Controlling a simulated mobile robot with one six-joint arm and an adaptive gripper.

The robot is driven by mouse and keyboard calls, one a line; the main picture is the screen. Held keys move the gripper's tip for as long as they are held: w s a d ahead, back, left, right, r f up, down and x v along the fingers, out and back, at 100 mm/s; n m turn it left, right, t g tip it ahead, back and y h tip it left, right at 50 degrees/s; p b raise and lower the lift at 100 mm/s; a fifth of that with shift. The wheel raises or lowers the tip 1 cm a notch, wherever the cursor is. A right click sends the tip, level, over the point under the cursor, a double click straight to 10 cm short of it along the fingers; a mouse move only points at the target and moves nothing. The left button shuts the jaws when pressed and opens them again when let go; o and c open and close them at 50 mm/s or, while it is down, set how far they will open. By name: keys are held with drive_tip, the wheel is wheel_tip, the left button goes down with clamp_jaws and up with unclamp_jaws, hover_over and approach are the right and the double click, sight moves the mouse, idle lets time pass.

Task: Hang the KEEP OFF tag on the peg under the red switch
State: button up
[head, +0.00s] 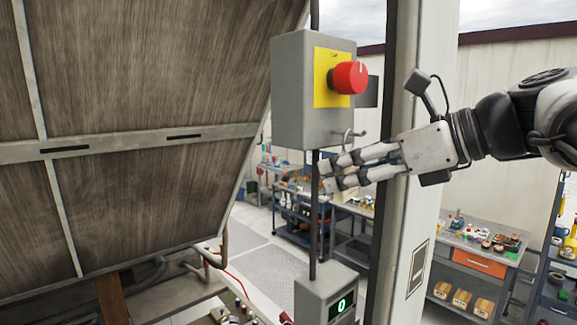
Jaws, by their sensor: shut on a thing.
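The red switch (349,77) is a round red knob on a yellow plate (328,76) on the front of a grey box (298,100). A small metal peg (359,133) sticks out near the lower edge of this box, below the switch. My gripper (325,176) reaches in from the right, with its fingers just below the box. It is shut on the KEEP OFF tag, of which only a thin loop (347,142) shows above the fingers, close beside the peg. I cannot tell whether loop and peg touch. The tag's face and lettering are hidden.
A pale upright post (404,130) stands right behind my gripper. A dark pole (313,225) runs down from the box to a grey box with a green zero display (340,306). Workbenches stand farther back.

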idle(0.3)
drive_tip(key=o, duration=1.1)
drive_tip(key=shift+o, duration=0.2)
drive_tip(key=shift+d, duration=0.1)
drive_tip(key=v, duration=1.2)
drive_tip(key=shift+r, duration=0.1)
